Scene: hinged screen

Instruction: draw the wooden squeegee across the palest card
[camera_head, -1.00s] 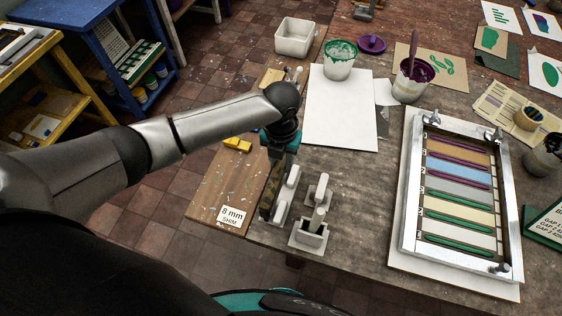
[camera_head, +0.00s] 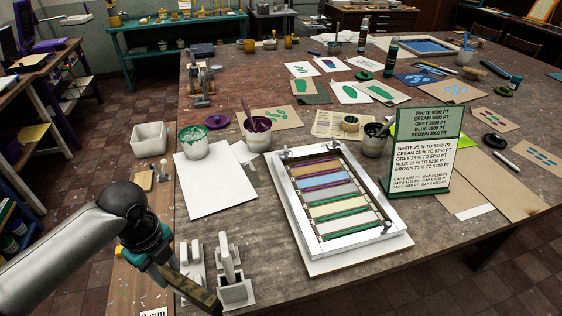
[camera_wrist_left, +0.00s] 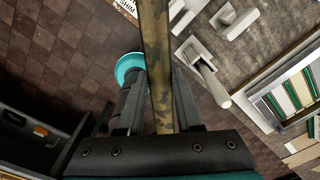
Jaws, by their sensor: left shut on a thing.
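My left gripper (camera_head: 165,262) is shut on a long mottled brown wooden bar, which I take for the wooden squeegee (camera_head: 197,290). It lies just beside the white stands at the table's near left edge. In the left wrist view the bar (camera_wrist_left: 157,60) runs between the fingers (camera_wrist_left: 160,105). Whether it touches a stand is unclear. A pale metal frame (camera_head: 392,226) holds a row of coloured cards with green and purple strips between them. The brown card (camera_head: 318,168) is at the far end; the palest card (camera_head: 344,222) looks white, near the front. My right gripper is out of view.
White stands (camera_head: 236,290) stand near the bar. A blank white sheet (camera_head: 215,183), a green ink pot (camera_head: 195,145) and a purple one (camera_head: 257,137) lie beyond. A lettered sign (camera_head: 420,150) stands right of the frame. Bare table lies between stands and frame.

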